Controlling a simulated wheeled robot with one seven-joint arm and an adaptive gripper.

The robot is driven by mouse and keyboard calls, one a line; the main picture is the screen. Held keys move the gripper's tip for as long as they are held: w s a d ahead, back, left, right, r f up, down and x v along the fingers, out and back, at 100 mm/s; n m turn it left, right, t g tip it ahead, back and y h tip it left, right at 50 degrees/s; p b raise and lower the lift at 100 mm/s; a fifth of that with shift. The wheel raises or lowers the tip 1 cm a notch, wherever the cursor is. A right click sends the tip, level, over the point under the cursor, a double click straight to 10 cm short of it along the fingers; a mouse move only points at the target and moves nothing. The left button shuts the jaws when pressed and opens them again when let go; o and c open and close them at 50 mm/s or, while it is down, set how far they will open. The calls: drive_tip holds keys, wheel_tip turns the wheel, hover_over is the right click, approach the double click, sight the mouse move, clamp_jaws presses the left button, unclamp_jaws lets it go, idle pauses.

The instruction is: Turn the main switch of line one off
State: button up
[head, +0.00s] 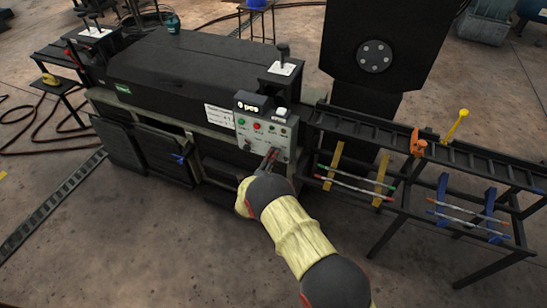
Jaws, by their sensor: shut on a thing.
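The grey control panel (243,138) is on the front right of the long dark machine. It has a row of small green and red buttons (257,126) and a dark knob at its lower left. A small black counter display (251,106) sits on top of the panel. My gripper (270,158) reaches the lower right of the panel from the front. It is shut on the main switch there. The fingers and my wrist cover most of the switch, so which way its handle points cannot be told.
A dark rack (408,147) with orange and yellow clamps and several hanging rods stands to the right. A tall black housing (376,54) is behind it. Open floor lies in front.

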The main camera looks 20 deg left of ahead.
drive_tip(key=shift+a, duration=0.1)
idle(0.3)
drive_tip(key=o, duration=1.1)
drive_tip(key=s, duration=0.8)
drive_tip(key=s+a, duration=0.1)
drive_tip(key=s, duration=0.3)
